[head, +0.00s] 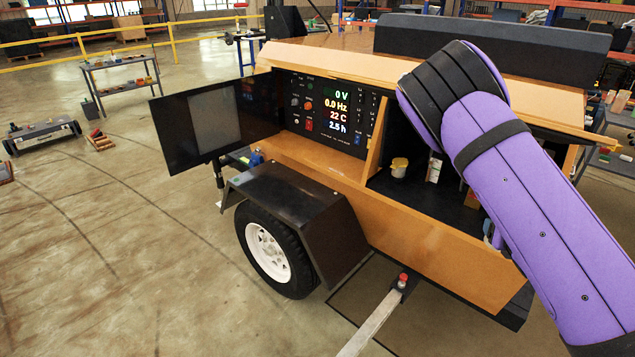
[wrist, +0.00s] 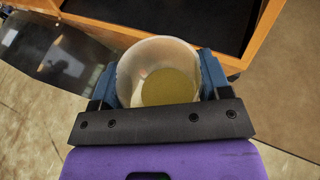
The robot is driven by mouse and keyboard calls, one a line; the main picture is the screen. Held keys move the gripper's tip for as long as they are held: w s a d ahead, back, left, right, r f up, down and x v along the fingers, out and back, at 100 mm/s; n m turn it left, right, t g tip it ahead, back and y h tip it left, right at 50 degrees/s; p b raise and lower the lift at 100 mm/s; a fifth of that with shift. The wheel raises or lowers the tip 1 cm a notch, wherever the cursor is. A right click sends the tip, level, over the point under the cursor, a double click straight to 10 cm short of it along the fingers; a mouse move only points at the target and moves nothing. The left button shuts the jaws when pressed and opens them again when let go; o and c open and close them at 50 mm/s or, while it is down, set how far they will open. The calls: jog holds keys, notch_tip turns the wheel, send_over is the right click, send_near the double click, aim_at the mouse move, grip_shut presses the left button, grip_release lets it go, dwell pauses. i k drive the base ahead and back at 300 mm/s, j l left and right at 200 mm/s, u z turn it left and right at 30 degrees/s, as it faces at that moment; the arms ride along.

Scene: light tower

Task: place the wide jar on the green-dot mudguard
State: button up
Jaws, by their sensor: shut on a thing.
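The wide jar (wrist: 166,87) is a pale, round vessel with a yellowish disc showing inside its rim in the wrist view. My gripper (wrist: 158,80) is shut on it, with a blue finger pressed on each side. In the head view my purple arm hides most of the gripper and jar. A black mudguard (head: 285,197) covers the white-rimmed wheel at the trailer's left end. No green dot can be made out on it. A dark, glossy surface (wrist: 62,58) lies left of the jar in the wrist view; I cannot tell which part it is.
The orange trailer (head: 430,243) has an open black bay holding a small yellow-topped jar (head: 399,167) and a pale box (head: 434,168). A dark door (head: 197,122) stands open beside the lit control panel (head: 325,112). A drawbar (head: 375,322) with a red-topped knob juts forward.

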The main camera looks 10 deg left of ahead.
aim_at(283, 188)
jog(key=i+j+z, duration=0.1)
jog(key=j, duration=1.35)
jog(key=i+j, duration=0.25)
jog(key=j, duration=1.2)
jog(key=i+j+z, duration=0.15)
jog(key=j, duration=1.3)
jog(key=i+j+z, duration=0.1)
jog(key=j, duration=1.4)
